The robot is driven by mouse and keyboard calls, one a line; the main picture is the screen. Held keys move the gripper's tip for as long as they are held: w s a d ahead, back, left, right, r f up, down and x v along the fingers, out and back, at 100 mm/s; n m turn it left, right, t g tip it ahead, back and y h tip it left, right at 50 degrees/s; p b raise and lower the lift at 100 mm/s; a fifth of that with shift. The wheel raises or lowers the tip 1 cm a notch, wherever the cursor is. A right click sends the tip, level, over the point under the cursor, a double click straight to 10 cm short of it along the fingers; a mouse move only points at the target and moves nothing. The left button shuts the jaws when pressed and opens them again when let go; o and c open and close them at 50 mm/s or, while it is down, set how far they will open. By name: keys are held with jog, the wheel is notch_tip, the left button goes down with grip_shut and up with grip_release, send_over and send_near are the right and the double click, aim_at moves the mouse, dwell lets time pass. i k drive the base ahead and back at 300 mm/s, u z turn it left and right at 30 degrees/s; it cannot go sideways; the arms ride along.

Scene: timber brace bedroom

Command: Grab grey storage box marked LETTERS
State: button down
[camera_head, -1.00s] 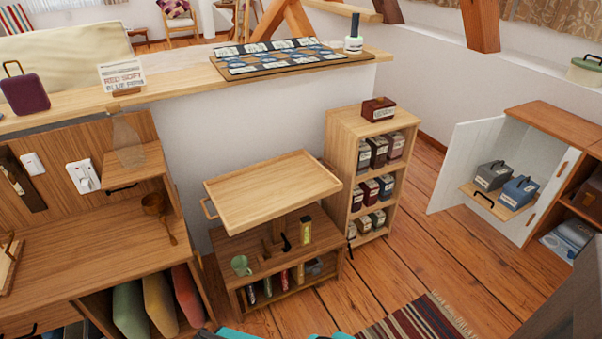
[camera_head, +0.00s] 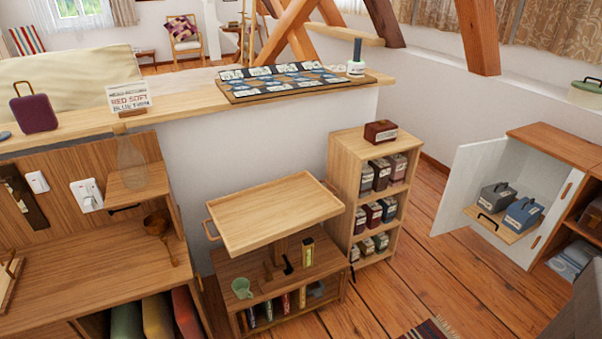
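A grey storage box (camera_head: 496,198) with a handle on top sits on a pulled-out wooden shelf (camera_head: 489,220) in the white cabinet at the right. Its pale label is too small to read, so I cannot tell whether it says LETTERS. A blue box (camera_head: 523,213) of similar shape sits beside it, on the right and nearer to me. My gripper is not in view.
The cabinet's white door (camera_head: 468,187) stands open on the left of the boxes. A narrow shelf unit (camera_head: 342,162) with several small boxes and a wooden trolley (camera_head: 272,212) stand further left. Bare floor (camera_head: 440,270) lies before the cabinet.

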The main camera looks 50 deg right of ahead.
aim_at(495, 198)
jog(key=z, duration=0.35)
jog(key=k, duration=0.2)
jog(key=u, duration=2.8)
jog(key=k, duration=2.2)
jog(key=z, duration=0.1)
